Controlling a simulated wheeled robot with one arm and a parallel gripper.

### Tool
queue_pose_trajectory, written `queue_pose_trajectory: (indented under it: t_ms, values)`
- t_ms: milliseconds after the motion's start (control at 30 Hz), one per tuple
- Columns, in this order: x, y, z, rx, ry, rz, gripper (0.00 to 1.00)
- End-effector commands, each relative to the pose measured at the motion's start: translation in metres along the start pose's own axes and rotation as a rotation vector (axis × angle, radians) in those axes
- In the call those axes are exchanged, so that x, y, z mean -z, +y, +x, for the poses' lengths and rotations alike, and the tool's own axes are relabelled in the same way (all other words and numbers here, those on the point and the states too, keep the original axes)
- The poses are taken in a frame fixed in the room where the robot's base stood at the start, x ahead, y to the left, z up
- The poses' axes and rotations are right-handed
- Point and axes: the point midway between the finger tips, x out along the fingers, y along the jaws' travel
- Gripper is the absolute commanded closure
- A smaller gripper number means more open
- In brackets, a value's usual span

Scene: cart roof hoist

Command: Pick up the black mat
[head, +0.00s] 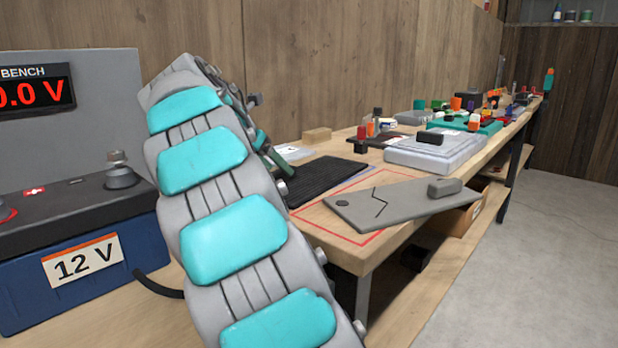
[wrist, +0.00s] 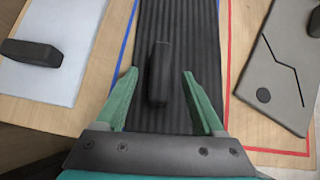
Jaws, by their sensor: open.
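The black mat (head: 322,176) lies flat on the wooden bench, beyond my arm in the head view, which hides part of it. In the wrist view the ribbed black mat (wrist: 205,50) runs from the top edge down under my gripper. A black block-shaped grip (wrist: 160,72) stands on it. My gripper (wrist: 159,75) is open, with one green finger on each side of the block. I see a gap between the block and each finger. I cannot tell how high the fingertips are above the mat.
A grey plate (head: 385,207) with a grip and a zigzag line lies right of the mat, overlapping a red outline (head: 340,240). A pale panel (wrist: 50,50) with a black grip lies left in the wrist view. A 12 V battery (head: 60,280) stands at left.

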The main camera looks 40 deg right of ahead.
Motion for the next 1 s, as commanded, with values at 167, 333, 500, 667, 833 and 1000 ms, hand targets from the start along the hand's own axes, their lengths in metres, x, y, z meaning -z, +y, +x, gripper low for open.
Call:
queue_pose_trajectory:
  t_ms: [167,333,500,667,833,1000]
  values:
    - [0.000,-0.001,0.022,0.002,0.000,0.001,0.30]
    - [0.000,0.000,0.024,0.000,-0.001,0.001,0.30]
    - [0.000,0.000,0.024,0.000,0.000,0.001,0.42]
    - [0.000,0.000,0.024,0.000,0.000,0.000,0.60]
    - [0.000,0.000,0.024,0.000,0.000,0.001,0.80]
    - [0.000,0.000,0.024,0.000,0.000,0.000,0.99]
